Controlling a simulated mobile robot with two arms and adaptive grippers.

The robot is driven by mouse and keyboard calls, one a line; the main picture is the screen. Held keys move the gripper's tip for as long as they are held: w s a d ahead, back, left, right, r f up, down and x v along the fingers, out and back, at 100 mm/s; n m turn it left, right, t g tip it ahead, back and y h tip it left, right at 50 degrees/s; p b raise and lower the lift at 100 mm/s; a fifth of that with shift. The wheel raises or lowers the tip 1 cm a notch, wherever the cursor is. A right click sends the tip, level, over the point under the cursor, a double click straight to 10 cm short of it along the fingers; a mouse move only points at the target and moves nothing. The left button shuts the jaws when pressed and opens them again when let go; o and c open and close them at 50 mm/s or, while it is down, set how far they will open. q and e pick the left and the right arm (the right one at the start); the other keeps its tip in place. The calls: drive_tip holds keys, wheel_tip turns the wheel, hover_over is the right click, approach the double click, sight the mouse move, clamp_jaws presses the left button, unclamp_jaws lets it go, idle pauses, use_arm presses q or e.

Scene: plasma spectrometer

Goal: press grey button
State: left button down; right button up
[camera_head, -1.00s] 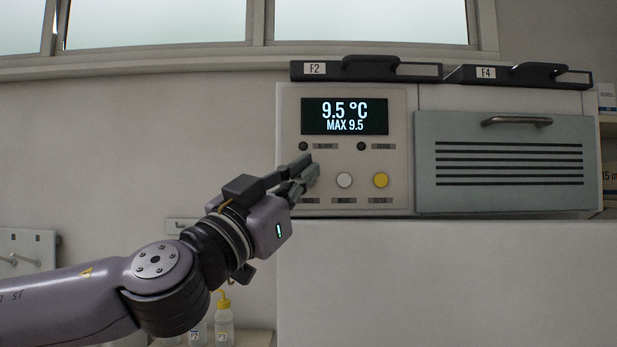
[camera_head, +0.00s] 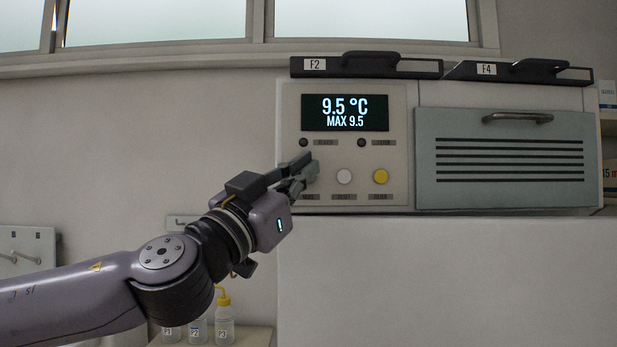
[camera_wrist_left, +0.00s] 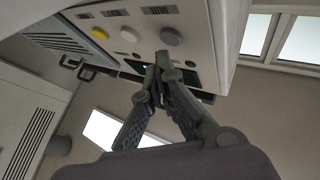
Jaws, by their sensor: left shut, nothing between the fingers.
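The grey button (camera_wrist_left: 171,37) shows in the left wrist view, a round knob on the pale control panel (camera_head: 398,110). In the head view it is hidden behind my left gripper (camera_head: 311,168). My left gripper is shut and empty, in front of the lower left of the panel. In the left wrist view its fingertips (camera_wrist_left: 163,57) are close to the grey button; I cannot tell whether they touch it. A white button (camera_head: 344,176) and a yellow button (camera_head: 381,180) sit to its right in the head view. My right gripper is in neither view.
A display (camera_head: 345,113) above the buttons reads 9.5 °C, MAX 9.5. Two dark knobs sit below it. A vented door (camera_head: 505,160) with a handle is to the right. Bottles (camera_head: 224,322) stand low at the left.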

use_arm(q)
drive_tip(key=shift+w, duration=0.1)
idle(0.6)
drive_tip(key=shift+w, duration=0.4)
drive_tip(key=shift+w, duration=0.35)
idle(0.6)
drive_tip(key=shift+s, duration=0.15)
drive_tip(key=shift+s+b, duration=0.45)
drive_tip(key=shift+s, duration=0.2)
drive_tip(key=s+b, duration=0.1)
drive_tip(key=s, duration=0.4)
idle(0.4)
